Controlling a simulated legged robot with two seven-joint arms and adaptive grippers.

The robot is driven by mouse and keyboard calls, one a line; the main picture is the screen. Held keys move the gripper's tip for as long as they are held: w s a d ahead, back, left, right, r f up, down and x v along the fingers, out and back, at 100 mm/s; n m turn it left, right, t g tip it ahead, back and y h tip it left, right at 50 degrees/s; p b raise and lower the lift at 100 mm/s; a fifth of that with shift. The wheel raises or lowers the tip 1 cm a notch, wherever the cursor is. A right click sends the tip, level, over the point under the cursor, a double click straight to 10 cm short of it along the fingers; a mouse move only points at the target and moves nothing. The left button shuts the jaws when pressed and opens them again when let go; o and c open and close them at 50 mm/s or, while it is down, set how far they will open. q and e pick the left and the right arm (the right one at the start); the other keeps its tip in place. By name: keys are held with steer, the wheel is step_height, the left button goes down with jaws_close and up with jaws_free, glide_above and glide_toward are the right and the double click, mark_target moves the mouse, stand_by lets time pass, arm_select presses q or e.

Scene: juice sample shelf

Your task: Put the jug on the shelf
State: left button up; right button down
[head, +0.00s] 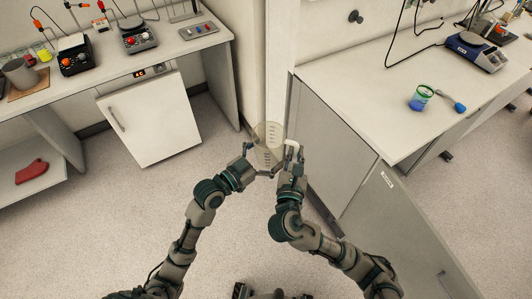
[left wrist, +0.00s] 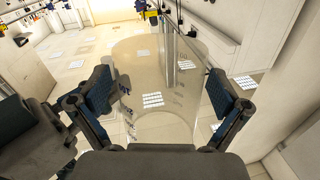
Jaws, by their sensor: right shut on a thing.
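The clear measuring jug (head: 268,145) is held up between my two grippers in the head view, with its pale handle on its right side. My right gripper (head: 292,162) is shut on the jug at the handle side. My left gripper (head: 249,158) is at the jug's left side. In the left wrist view its fingers (left wrist: 165,97) are spread wide, with the see-through jug (left wrist: 155,75) between them; whether they touch it is unclear. A low shelf (head: 25,195) is under the left bench, with a red item (head: 32,172) on it.
The left bench (head: 75,70) carries stirrers, a grey container (head: 20,74) and other lab ware. A white cabinet (head: 155,115) stands below it. The floor between is clear.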

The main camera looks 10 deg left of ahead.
arm_select(q)
steer(key=c, duration=0.8)
steer(key=shift+c, duration=0.2)
arm_select(e)
steer(key=c, duration=1.1)
jaws_free()
steer(key=shift+s, duration=0.1)
